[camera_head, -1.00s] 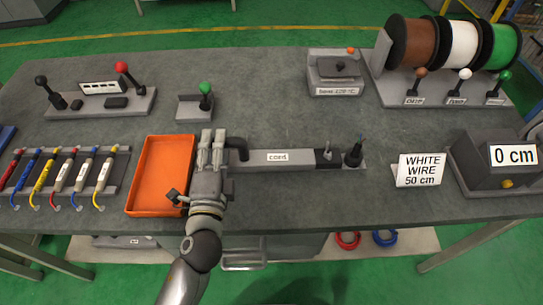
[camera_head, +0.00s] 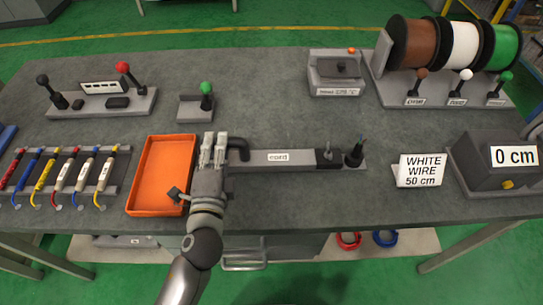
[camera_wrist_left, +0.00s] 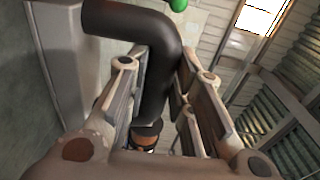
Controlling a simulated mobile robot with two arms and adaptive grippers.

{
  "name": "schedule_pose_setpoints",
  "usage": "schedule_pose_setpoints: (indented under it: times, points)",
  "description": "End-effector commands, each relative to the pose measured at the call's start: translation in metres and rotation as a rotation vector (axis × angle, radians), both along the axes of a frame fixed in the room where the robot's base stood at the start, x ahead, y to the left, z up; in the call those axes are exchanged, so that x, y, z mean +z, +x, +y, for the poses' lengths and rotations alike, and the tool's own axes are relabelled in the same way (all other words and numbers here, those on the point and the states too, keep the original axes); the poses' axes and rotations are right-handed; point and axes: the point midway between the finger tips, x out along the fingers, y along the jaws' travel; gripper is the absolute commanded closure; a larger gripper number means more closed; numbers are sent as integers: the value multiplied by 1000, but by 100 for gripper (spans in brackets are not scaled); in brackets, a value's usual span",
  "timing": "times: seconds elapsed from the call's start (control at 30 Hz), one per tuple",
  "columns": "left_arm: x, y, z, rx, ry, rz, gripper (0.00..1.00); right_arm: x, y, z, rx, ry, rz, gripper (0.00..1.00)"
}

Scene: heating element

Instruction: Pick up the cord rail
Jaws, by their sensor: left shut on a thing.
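The cord rail (camera_head: 290,158) is a long grey bar labelled "cord" on the table, right of the orange tray. A dark bent handle (camera_head: 241,148) is at its left end. My left gripper (camera_head: 213,148) is at that end. In the left wrist view the dark bent piece (camera_wrist_left: 150,70) runs down between the fingers of my left gripper (camera_wrist_left: 165,105), which are shut on it. In the head view the fingers cover part of the rail's left end. I cannot tell whether the rail is off the table. My right gripper is not in view.
The orange tray (camera_head: 134,200) is close left of my left gripper. A small stand with a green-knobbed lever (camera_head: 206,96) is behind it. A dark plug-like part (camera_head: 354,155) stands at the rail's right end. The white wire sign (camera_head: 420,171) is farther right.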

Motion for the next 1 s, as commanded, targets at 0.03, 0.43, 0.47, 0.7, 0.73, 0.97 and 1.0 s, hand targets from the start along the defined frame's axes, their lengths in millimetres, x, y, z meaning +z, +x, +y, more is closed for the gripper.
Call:
schedule_pose_setpoints:
  times: [0.03, 0.43, 0.47, 0.7, 0.73, 0.97, 1.0]
  points:
    - [1, 0, 0, -1, -3, -2, 100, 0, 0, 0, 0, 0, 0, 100]
    - [32, 0, 0, -3, -5, -9, 100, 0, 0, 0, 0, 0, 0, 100]
    - [40, 0, 0, -2, -5, -11, 100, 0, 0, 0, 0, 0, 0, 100]
    - [85, 0, 0, -2, -5, -8, 100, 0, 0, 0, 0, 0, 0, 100]
    - [89, 0, 0, -1, -5, -7, 100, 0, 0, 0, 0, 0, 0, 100]
    - [102, 0, 0, -1, -3, -3, 100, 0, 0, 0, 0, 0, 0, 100]
    - [102, 0, 0, -1, -3, -3, 100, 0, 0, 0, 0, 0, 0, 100]
